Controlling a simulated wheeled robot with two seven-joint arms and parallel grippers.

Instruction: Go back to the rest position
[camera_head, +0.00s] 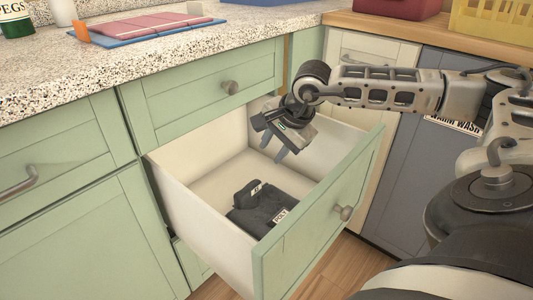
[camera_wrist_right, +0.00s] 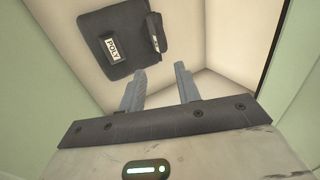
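My right gripper (camera_head: 278,146) is over the open drawer (camera_head: 310,232), near its back right, with its fingers pointing down into it. In the right wrist view the two fingers (camera_wrist_right: 160,92) stand apart with nothing between them, so it is open and empty. A dark folded cloth item (camera_head: 262,208) with a white "POLY" label lies on the drawer floor, nearer the front, apart from the gripper. It also shows in the right wrist view (camera_wrist_right: 118,38), beyond the fingertips. My left gripper is not in view.
Green cabinets surround the drawer. The speckled counter (camera_head: 130,62) above holds a blue board with a folded pink cloth (camera_head: 145,26). A grey appliance (camera_head: 420,150) stands right of the drawer. A red container (camera_head: 400,6) and yellow basket (camera_head: 490,22) sit on the wooden counter.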

